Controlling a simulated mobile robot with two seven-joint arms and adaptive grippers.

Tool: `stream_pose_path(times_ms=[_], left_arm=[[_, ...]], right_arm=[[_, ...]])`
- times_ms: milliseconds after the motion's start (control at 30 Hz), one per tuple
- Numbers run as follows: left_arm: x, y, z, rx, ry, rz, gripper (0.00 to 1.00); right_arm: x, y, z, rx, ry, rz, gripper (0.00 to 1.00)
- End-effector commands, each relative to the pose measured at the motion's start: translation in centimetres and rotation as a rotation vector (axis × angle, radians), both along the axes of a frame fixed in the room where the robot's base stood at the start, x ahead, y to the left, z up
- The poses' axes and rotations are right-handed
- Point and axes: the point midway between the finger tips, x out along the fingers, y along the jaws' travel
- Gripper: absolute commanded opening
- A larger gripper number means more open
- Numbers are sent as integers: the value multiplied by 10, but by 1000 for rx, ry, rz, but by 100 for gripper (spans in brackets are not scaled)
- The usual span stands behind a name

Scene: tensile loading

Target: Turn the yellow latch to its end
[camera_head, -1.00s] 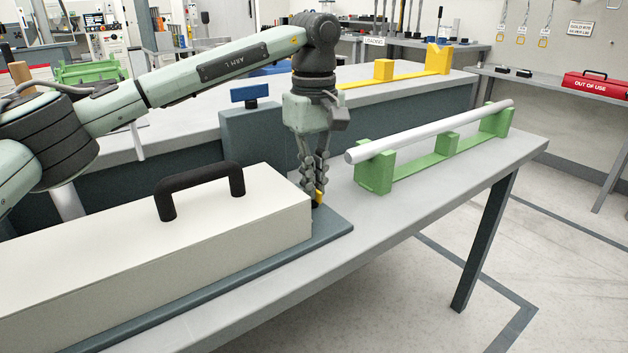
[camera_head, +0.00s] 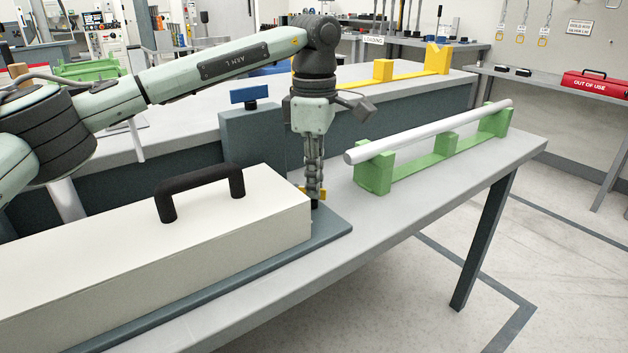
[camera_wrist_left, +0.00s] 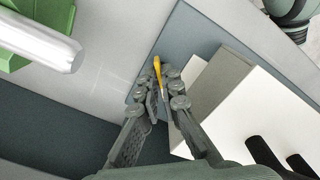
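The yellow latch (camera_head: 323,194) is small and sits at the right end of the white cover (camera_head: 130,245), above a blue-grey base plate (camera_head: 335,226). The fingers hide the latch's middle. The black handle (camera_head: 200,178) stands on top of the cover. My right gripper is in neither view.
A blue-grey post (camera_head: 250,140) with a blue knob (camera_head: 249,92) stands behind the cover. A light grey bar (camera_head: 430,132) rests on a green stand (camera_head: 415,168) to the right. The table (camera_head: 440,200) between gripper and stand is clear.

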Motion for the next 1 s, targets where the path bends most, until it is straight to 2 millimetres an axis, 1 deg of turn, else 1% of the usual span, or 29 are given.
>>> stream_pose_path(times_ms=[367,600,800,1000], left_arm=[[2,0,1,0,-2,357,0],[3,0,1,0,-2,570,0],[3,0,1,-1,-2,711,0],[4,0,1,-1,-2,805,0]], right_arm=[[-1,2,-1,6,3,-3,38],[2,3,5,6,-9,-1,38],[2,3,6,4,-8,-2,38],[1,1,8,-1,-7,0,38]])
